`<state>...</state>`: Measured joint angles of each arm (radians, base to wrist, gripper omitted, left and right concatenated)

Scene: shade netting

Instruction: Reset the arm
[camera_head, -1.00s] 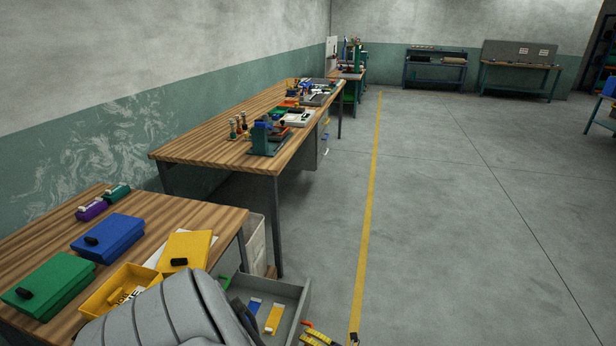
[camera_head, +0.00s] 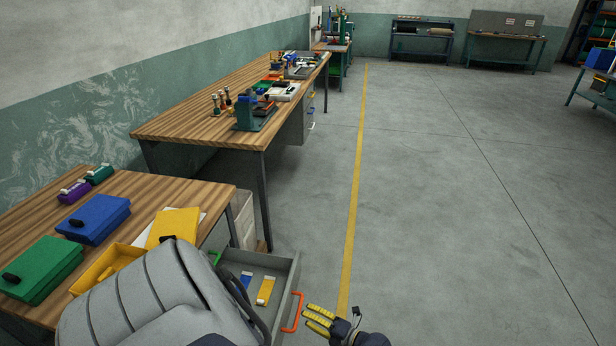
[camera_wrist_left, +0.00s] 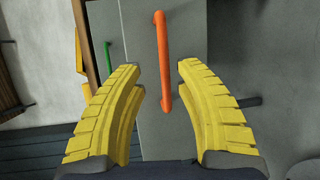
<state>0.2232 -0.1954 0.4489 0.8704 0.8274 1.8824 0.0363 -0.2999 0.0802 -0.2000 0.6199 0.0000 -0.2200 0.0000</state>
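My left gripper (camera_head: 318,318) has yellow segmented fingers and shows at the bottom of the head view, just right of the orange handle (camera_head: 293,312) of an open grey drawer (camera_head: 284,266). In the left wrist view the fingers of my left gripper (camera_wrist_left: 160,75) are spread wide and hold nothing. The orange handle (camera_wrist_left: 162,62) shows in the gap between them, apart from both fingers. My grey left arm covers part of the drawer and the near table. My right gripper is not in view.
The drawer holds a blue piece (camera_head: 245,279) and a yellow piece (camera_head: 265,291). A green handle (camera_head: 215,257) is beside it. The near wooden table (camera_head: 150,193) carries green, blue and yellow boxes. Floor right of the yellow line (camera_head: 354,200) is open.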

